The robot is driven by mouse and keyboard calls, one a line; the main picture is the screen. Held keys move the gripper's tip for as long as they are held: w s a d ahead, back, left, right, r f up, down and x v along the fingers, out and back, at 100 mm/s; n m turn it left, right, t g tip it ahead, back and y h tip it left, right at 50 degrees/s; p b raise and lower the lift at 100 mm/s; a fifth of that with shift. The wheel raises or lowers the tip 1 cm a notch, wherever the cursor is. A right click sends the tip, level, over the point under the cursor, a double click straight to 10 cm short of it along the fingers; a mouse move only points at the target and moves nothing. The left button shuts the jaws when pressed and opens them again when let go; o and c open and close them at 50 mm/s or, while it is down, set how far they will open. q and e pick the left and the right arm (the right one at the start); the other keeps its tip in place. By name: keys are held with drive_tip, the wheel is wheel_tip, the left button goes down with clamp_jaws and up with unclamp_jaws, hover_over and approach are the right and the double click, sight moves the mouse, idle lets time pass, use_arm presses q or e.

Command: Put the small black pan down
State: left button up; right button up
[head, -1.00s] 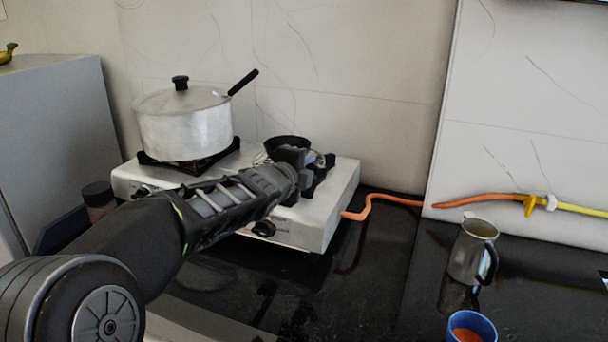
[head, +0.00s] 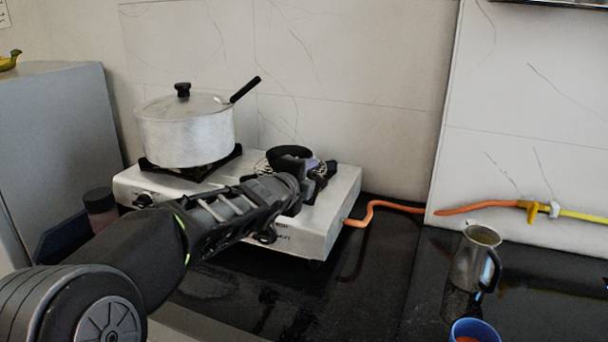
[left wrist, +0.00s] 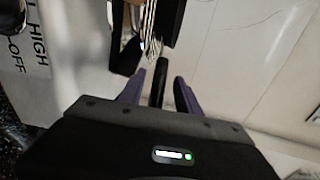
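The small black pan (head: 287,153) is at the right burner of the white gas stove (head: 318,232) in the head view, partly hidden behind my left gripper. I cannot tell whether it rests fully on the burner. My left gripper (head: 310,172) is low over the stove's right side. In the left wrist view its two fingers (left wrist: 160,88) stand on either side of a black handle (left wrist: 158,80), with narrow gaps showing beside it, so it looks open around the handle. My right gripper is not in view.
A lidded silver pot (head: 187,138) stands on the left burner. An orange hose (head: 385,205) runs from the stove to the right. A metal jug (head: 474,258) and a blue cup (head: 472,331) stand at right. The dark counter (head: 370,275) between stove and jug is clear.

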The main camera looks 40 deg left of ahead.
use_arm(q)
drive_tip(key=shift+r, duration=0.1)
drive_tip(key=shift+r, duration=0.15)
drive_tip(key=shift+s+d+r+p, duration=0.1)
drive_tip(key=shift+s+r+p, duration=0.1)
drive_tip(key=shift+p, duration=0.25)
drive_tip(key=p+v, duration=0.3)
drive_tip(key=v, duration=0.8)
drive_tip(key=shift+s, duration=0.3)
